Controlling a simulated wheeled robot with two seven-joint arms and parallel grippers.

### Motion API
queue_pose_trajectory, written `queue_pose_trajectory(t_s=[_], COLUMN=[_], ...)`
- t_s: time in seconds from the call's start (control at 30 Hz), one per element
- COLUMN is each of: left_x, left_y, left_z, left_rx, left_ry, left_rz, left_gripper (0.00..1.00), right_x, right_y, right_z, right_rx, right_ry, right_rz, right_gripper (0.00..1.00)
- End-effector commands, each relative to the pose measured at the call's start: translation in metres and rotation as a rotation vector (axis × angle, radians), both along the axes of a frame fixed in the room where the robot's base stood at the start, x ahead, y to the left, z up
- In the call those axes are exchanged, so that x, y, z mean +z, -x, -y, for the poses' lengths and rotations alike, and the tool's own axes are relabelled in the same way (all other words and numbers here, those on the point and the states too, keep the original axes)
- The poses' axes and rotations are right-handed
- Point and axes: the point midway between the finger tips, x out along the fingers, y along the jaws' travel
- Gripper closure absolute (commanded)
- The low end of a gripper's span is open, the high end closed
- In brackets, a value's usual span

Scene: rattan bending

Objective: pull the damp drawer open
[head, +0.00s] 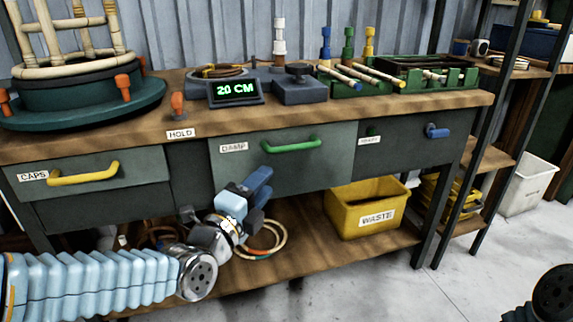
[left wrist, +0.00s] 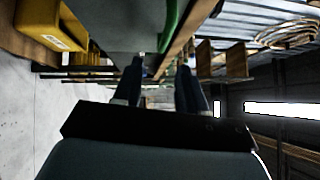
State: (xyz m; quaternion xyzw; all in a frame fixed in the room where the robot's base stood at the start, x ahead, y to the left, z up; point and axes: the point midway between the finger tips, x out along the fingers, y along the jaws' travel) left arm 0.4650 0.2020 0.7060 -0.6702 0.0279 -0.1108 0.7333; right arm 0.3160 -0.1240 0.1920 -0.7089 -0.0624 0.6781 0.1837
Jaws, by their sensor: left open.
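The damp drawer (head: 235,168) has a grey front with a DAMP label and sits in the middle of the bench, looking shut. Its green bar handle (head: 291,145) runs across the upper front. The handle also shows in the left wrist view (left wrist: 170,24), above and between my fingers. My left gripper (head: 263,184) is open and empty, in front of the drawer's lower part, below and left of the handle. Its two fingers show apart in the left wrist view (left wrist: 160,82), with nothing between them. My right gripper is not in view.
The CAPS drawer with a yellow handle (head: 84,174) is to the left, and a drawer with a blue handle (head: 437,132) to the right. A yellow WASTE bin (head: 368,215) and coiled rattan (head: 268,240) lie on the lower shelf. The floor in front is clear.

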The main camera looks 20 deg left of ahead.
Motion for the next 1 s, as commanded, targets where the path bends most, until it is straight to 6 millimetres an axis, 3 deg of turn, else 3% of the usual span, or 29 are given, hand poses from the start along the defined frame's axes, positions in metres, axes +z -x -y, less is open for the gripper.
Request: queue_pose_trajectory(t_s=[0.13,0.3,0.7,1.0], left_x=[0.011,0.018,0.022,0.024], left_y=[-0.002,-0.023,-0.109,-0.13], left_z=[-0.001,0.004,0.021,0.025], left_rx=[0.007,0.005,0.006,0.006], left_ry=[-0.031,-0.03,-0.029,-0.027], left_rz=[0.029,0.024,0.028,0.027], left_gripper=[0.59,0.59,0.59,0.59], right_x=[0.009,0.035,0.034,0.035], right_y=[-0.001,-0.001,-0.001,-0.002], right_z=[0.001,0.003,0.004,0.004], right_rx=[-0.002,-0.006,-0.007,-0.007], right_ry=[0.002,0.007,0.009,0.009], right_rz=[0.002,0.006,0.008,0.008], right_gripper=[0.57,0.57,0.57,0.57])
